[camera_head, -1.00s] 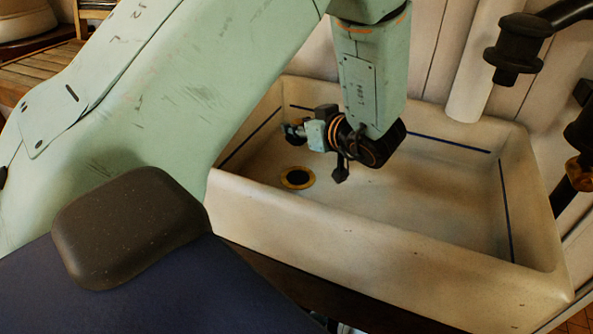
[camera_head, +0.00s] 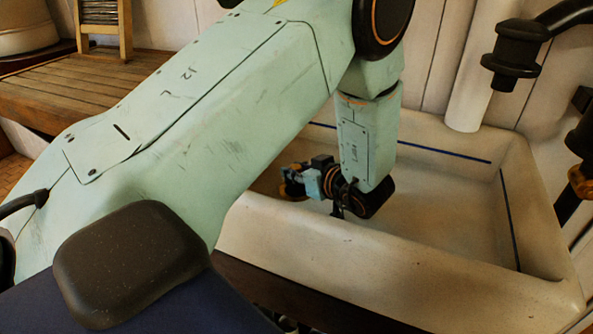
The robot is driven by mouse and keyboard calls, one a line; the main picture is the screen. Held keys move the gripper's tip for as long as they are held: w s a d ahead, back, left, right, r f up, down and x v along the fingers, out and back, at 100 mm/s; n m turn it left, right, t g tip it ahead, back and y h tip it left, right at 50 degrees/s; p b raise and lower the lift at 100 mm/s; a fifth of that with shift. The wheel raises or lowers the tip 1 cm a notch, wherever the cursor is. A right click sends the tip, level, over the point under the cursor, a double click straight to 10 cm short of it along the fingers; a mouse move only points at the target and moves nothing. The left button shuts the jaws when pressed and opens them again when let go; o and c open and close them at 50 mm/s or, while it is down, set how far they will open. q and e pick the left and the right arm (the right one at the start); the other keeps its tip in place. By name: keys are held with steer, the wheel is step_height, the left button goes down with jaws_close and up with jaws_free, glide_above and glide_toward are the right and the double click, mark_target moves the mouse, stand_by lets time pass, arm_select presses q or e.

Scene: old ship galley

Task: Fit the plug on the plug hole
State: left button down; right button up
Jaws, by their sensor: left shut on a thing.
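My left gripper (camera_head: 298,181) is low inside the pale sink (camera_head: 370,265), near its left side. It is shut on a small dark thing that I take to be the plug; the gripper hides most of it, so its shape and tilt are unclear. The plug hole, a dark opening with a yellow ring, is now covered by the gripper. A bit of yellow (camera_head: 288,191) shows beside the fingers and may be the ring. I cannot tell whether the plug touches the hole. My right gripper is not in view.
The sink's high front wall and rims surround the gripper. A black tap (camera_head: 512,58) reaches over the sink's back right, beside a white pipe (camera_head: 471,85). The right part of the basin is clear. A slatted wooden bench (camera_head: 90,90) stands at the back left.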

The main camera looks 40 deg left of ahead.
arm_select(q)
steer(key=shift+s+f, duration=0.1)
steer(key=shift+f, duration=0.1)
steer(key=shift+f, duration=0.25)
steer(key=c, duration=1.1)
jaws_free()
steer(key=shift+s+f, duration=0.15)
steer(key=shift+f, duration=0.05)
steer(key=shift+d, duration=0.1)
steer(key=shift+r, duration=0.1)
